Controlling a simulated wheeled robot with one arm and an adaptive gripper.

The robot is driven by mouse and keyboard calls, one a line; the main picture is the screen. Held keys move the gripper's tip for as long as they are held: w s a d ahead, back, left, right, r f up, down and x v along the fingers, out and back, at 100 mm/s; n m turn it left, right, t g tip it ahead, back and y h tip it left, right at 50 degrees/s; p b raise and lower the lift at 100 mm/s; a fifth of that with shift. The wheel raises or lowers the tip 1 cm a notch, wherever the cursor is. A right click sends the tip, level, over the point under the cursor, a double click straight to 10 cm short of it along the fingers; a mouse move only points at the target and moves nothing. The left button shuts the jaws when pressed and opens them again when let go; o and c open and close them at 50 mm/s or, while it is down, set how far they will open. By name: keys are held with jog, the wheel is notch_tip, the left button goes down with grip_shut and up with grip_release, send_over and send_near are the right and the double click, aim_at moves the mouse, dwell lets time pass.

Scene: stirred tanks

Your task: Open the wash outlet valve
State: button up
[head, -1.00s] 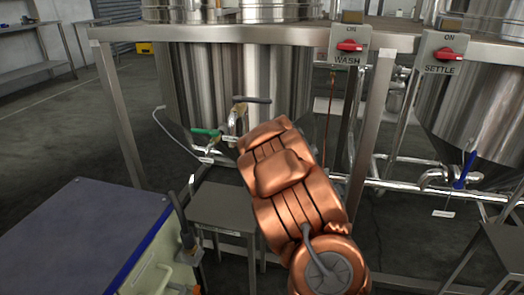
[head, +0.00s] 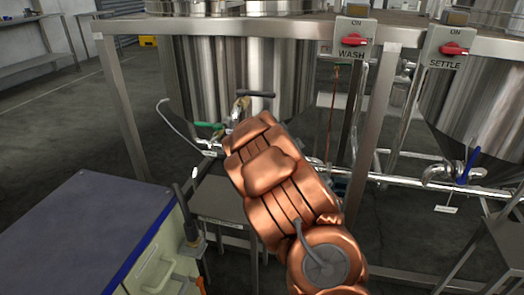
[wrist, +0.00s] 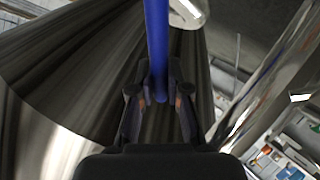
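A blue bar-shaped handle (wrist: 157,45) comes down from the top of the wrist view, its lower end between the fingers of my gripper (wrist: 160,100). The fingers are open, one on each side, with gaps showing between them and the bar. In the head view my copper-coloured arm reaches toward the lower part of the wash tank (head: 235,70). It hides my gripper and whatever the gripper is at there. The red WASH switch (head: 353,40) is on the frame to the right of that tank.
A green-handled valve (head: 210,125) and a dark bar handle (head: 257,94) sit by the wash tank. The settle tank's blue-handled valve (head: 468,165) is at right. Steel frame legs (head: 372,125) and a blue-topped cabinet (head: 85,235) flank my arm.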

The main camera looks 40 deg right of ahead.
jog(key=o, duration=0.4)
jog(key=shift+s, duration=0.1)
jog(key=shift+v, duration=5.9)
